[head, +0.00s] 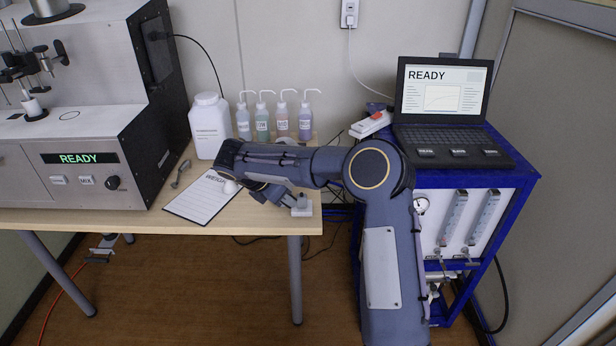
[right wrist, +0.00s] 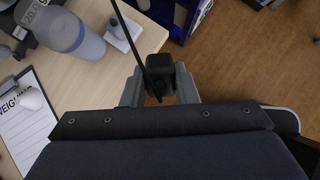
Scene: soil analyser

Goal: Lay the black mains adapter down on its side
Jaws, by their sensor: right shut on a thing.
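The black mains adapter (right wrist: 159,72) shows in the right wrist view between the two grey fingers of my right gripper (right wrist: 160,88). The fingers are shut on its sides. A thin black cable crosses in front of it and runs up out of the picture. The adapter appears close to the table's edge; I cannot tell whether it touches the table top. In the head view my right arm reaches left over the table's right end and hides the adapter. My left gripper is in neither view.
The wooden table (head: 190,215) holds a clipboard sheet (head: 205,197), a white jug (head: 210,128), several wash bottles (head: 263,122) and a small pale block (head: 301,207) by the front right corner. The analyser (head: 85,150) stands left. A blue cart with a laptop (head: 443,95) stands right.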

